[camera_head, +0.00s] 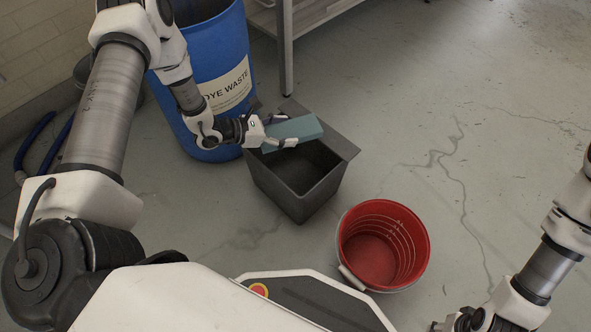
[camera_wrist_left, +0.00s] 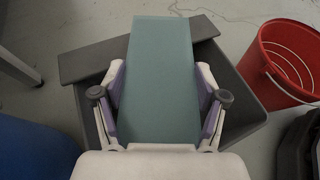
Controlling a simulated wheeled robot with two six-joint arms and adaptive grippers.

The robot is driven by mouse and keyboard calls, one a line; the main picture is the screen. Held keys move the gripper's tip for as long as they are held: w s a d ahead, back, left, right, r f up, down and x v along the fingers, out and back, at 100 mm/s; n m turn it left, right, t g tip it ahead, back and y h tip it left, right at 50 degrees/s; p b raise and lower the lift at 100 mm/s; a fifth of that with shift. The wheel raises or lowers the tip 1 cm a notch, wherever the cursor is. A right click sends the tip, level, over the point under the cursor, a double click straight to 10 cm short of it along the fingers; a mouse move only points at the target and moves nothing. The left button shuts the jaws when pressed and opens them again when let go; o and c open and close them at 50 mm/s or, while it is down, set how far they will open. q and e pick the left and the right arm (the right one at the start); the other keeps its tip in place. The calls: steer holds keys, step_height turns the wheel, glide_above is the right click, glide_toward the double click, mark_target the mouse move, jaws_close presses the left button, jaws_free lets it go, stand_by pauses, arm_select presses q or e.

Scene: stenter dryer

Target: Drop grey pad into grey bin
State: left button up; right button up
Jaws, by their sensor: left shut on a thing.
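A teal-grey pad (camera_head: 293,132) is held by my left gripper (camera_head: 280,140) above the grey bin (camera_head: 297,192). The gripper is shut on the pad, with a finger on each side of it in the left wrist view (camera_wrist_left: 160,100). The bin is dark grey and square, with its lid open, and it stands on the floor. The pad (camera_wrist_left: 161,60) hides much of the bin (camera_wrist_left: 235,85) in the left wrist view. My right arm shows at the lower right of the head view, with its gripper cut off by the bottom edge and its jaws unclear.
A red bucket (camera_head: 383,245) stands on the floor to the right of the bin. A blue drum (camera_head: 222,70) labelled DYE WASTE stands behind and to the left. A metal table leg (camera_head: 286,50) rises behind the bin. The floor at right is clear.

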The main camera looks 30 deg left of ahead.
arm_select(q)
steer(key=o, duration=1.5)
steer(key=shift+c, duration=0.2)
steer(key=shift+s+a, duration=0.1)
steer(key=v, duration=1.1)
steer(key=shift+s+a+r, duration=0.15)
steer(key=shift+s, duration=0.2)
